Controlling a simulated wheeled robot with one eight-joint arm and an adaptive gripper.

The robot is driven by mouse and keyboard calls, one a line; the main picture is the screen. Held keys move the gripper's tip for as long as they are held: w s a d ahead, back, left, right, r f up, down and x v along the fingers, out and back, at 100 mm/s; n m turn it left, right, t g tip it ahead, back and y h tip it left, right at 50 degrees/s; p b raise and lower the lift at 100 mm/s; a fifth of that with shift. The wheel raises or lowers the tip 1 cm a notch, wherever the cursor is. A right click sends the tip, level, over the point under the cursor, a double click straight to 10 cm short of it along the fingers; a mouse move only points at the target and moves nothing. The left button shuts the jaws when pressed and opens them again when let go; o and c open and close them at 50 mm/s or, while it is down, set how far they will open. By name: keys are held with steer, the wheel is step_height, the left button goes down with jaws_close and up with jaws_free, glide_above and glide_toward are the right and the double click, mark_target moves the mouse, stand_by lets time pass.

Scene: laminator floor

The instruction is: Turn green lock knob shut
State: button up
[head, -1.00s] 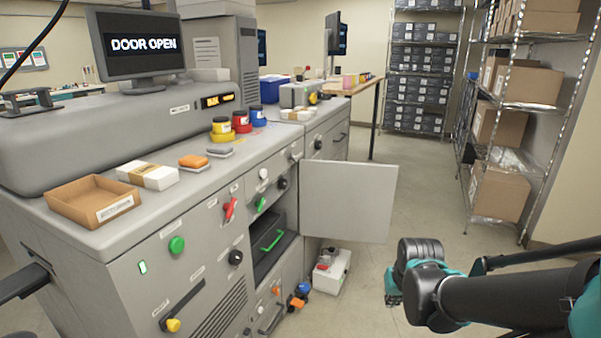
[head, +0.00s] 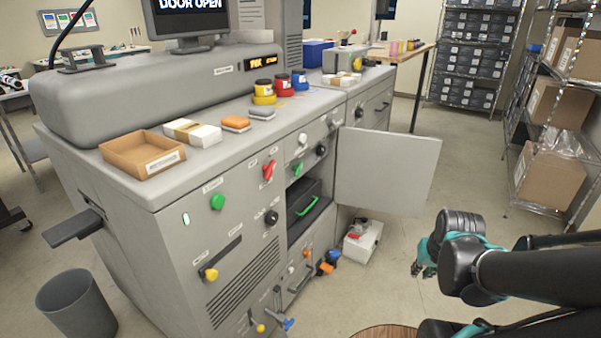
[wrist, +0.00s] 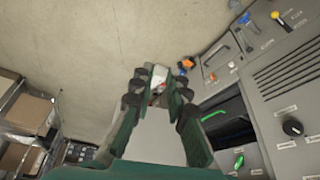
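The green lock knob (head: 298,170) is on the grey machine's front panel, above an open compartment beside the swung-out door (head: 387,170). It shows as a small green shape at the bottom of the wrist view (wrist: 239,161). A second, round green knob (head: 217,202) sits further left on the front. My gripper (head: 424,268) is out over the floor, right of the door and apart from the lock knob. In the wrist view its fingers (wrist: 159,82) stand apart with nothing held between them.
A drawer with a green handle (head: 307,206) is in the open compartment. A white box (head: 362,242) stands on the floor below the door. A bin (head: 77,305) is at front left. Shelves with cartons (head: 549,174) stand at right.

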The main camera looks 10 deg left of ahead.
steer(key=o, duration=1.4)
steer(key=w+a+r+m+y, duration=0.3)
steer(key=w+a+y, duration=0.2)
steer(key=w+a, duration=0.6)
steer(key=w, duration=0.3)
steer(key=shift+w, duration=0.2)
steer(key=m+t+y, duration=0.2)
steer(key=m+y, duration=0.8)
steer(key=y, duration=0.2)
glide_toward(300, 170)
steer(key=x, duration=0.9)
steer(key=shift+w+a, duration=0.1)
steer(key=shift+a, duration=0.05)
steer(key=shift+c, duration=0.6)
steer(key=c, duration=1)
